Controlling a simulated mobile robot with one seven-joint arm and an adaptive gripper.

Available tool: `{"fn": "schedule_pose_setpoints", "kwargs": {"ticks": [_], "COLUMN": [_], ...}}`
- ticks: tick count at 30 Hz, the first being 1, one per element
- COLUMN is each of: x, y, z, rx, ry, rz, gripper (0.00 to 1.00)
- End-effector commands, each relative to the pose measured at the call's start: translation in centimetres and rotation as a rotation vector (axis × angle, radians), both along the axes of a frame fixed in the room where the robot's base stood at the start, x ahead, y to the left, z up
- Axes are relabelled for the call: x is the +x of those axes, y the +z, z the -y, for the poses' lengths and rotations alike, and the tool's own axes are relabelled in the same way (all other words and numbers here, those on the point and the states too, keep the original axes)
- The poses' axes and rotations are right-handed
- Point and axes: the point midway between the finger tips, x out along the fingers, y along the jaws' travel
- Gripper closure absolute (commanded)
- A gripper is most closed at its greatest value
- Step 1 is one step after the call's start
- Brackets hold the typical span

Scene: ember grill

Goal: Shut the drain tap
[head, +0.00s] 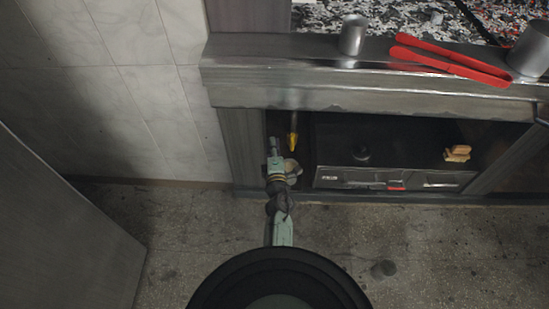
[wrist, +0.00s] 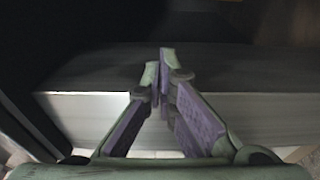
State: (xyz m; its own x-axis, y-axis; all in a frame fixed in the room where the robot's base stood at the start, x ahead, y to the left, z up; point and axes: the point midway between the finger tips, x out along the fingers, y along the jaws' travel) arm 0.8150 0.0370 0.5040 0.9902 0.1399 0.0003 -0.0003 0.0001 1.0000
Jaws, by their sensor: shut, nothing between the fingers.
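The drain tap appears to be the thin pipe with a yellow part (head: 293,138), hanging under the steel counter in the left of the open bay. My gripper (head: 275,143) is just left of the yellow part in the head view. Whether they touch cannot be told. In the wrist view my gripper (wrist: 161,85) has its purple-padded fingers together at the tips, with nothing held. The tap is not recognisable in the wrist view.
A dark box with a metal front (head: 360,178) stands right of my gripper, with a tan item (head: 457,153) on it. A steel counter edge (head: 380,88) overhangs the bay, with red tongs (head: 450,62) and a metal cup (head: 353,34).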

Motion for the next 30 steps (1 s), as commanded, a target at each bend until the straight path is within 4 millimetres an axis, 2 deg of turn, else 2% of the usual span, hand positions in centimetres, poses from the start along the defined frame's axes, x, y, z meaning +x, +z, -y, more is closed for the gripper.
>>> {"fn": "schedule_pose_setpoints", "kwargs": {"ticks": [2, 3, 6, 12, 30], "x": [1.7, 1.2, 0.8, 0.5, 0.4], "y": [-0.2, 0.4, 0.3, 0.1, 0.2], "z": [-0.2, 0.9, 2.3, 3.6, 4.0], "rx": [-0.002, 0.0, 0.0, 0.0, 0.035], "ry": [0.001, -0.006, -0.004, -0.001, -0.001], "rz": [0.003, -0.003, -0.002, -0.001, 0.0], "gripper": [1.0, 1.0, 1.0, 1.0, 1.0]}}
